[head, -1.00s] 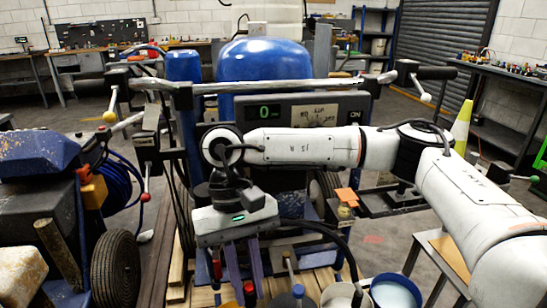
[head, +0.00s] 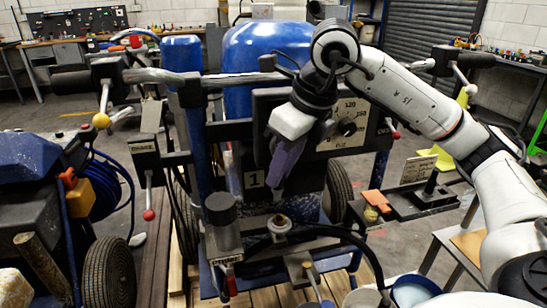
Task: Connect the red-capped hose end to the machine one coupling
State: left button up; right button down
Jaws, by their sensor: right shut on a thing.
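My right gripper (head: 283,168) is in front of the machine marked "1" (head: 254,180), just left of its dial, with its purple-grey fingers pointing down. The fingers look closed together on something that I cannot make out. A red cap or hose end is not clearly visible. Below the gripper, a black hose (head: 345,236) curves from a round metal fitting (head: 279,226) down to the right. I cannot tell whether this fitting is the machine one coupling. My left gripper is not in view.
A metal block with a black cylinder (head: 221,208) stands left of the fitting. A black tray (head: 415,202) is at right. Another machine with a wheel (head: 108,272) stands at left.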

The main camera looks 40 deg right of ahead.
jog(key=shift+m+h, duration=0.3)
jog(key=shift+m, duration=0.6)
jog(key=f+b, duration=0.3)
jog(key=d+f+b, duration=0.1)
jog(key=f+b, duration=0.1)
jog(key=shift+w+d, duration=0.1)
jog(key=shift+w, duration=0.15)
dwell(0.4)
jog(key=shift+f+b, duration=1.5)
jog(key=shift+f, duration=0.1)
dwell(1.4)
jog(key=c, duration=1.3)
grip_release()
jog(key=shift+o, duration=0.2)
